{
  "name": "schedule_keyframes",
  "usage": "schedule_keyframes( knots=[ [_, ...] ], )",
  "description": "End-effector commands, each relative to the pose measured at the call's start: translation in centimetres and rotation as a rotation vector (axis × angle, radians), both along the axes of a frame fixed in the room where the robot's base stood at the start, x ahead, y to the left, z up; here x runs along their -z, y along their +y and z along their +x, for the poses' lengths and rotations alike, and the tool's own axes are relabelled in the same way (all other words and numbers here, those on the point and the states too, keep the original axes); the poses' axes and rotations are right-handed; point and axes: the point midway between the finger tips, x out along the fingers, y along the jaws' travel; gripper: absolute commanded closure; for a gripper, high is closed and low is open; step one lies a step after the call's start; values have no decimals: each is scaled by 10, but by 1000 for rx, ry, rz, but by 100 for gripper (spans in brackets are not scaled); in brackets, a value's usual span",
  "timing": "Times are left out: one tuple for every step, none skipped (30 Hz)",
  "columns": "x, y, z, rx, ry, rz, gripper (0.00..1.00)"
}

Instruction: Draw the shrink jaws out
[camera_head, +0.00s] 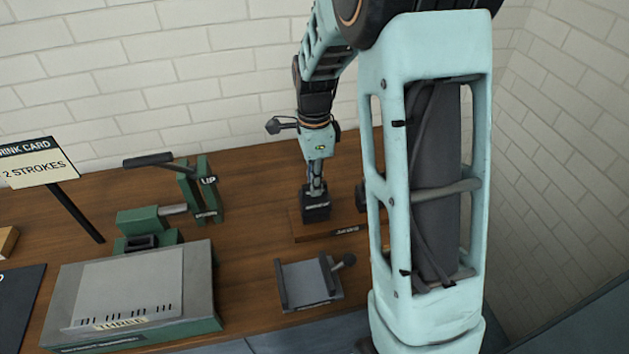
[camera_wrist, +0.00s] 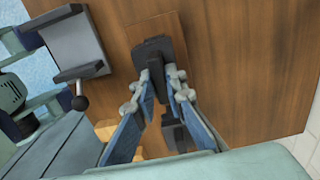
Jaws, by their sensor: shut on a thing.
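My gripper (camera_head: 316,190) points down at the wooden rack (camera_head: 345,231) and is shut on a dark jaw block (camera_head: 315,209) at the rack's left end. The block is upright and has a small label too small to read. In the wrist view my fingers (camera_wrist: 163,74) close on the same dark block (camera_wrist: 153,50). I cannot tell whether it is still seated in the rack. A second dark block (camera_head: 360,195) stands at the rack's right, partly hidden by my arm; a dark block also shows between my fingers in the wrist view (camera_wrist: 178,135).
A green lever press (camera_head: 150,222) marked UP stands left. A grey-topped green box (camera_head: 130,285) marked THREE lies front left. A small grey vise-like fixture (camera_head: 310,283) with a knob sits before the rack. Bare wood lies between press and rack.

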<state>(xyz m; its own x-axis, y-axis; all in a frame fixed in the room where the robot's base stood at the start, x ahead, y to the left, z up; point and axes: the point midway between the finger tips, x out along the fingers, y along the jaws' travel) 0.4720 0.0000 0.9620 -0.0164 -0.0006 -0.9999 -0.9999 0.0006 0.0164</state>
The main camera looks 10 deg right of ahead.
Motion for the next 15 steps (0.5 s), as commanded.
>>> schedule_keyframes(
  knots=[
    [0,0,1,0,-4,0,100],
    [1,0,1,0,-4,0,100],
    [2,0,1,0,-4,0,100],
    [2,0,1,0,-4,0,100],
    [3,0,1,0,-4,0,100],
    [4,0,1,0,-4,0,100],
    [4,0,1,0,-4,0,100],
    [5,0,1,0,-4,0,100],
    [6,0,1,0,-4,0,100],
    [6,0,1,0,-4,0,100],
    [7,0,1,0,-4,0,100],
    [8,0,1,0,-4,0,100],
    [9,0,1,0,-4,0,100],
    [9,0,1,0,-4,0,100],
    [10,0,1,0,-4,0,100]
  ],
)
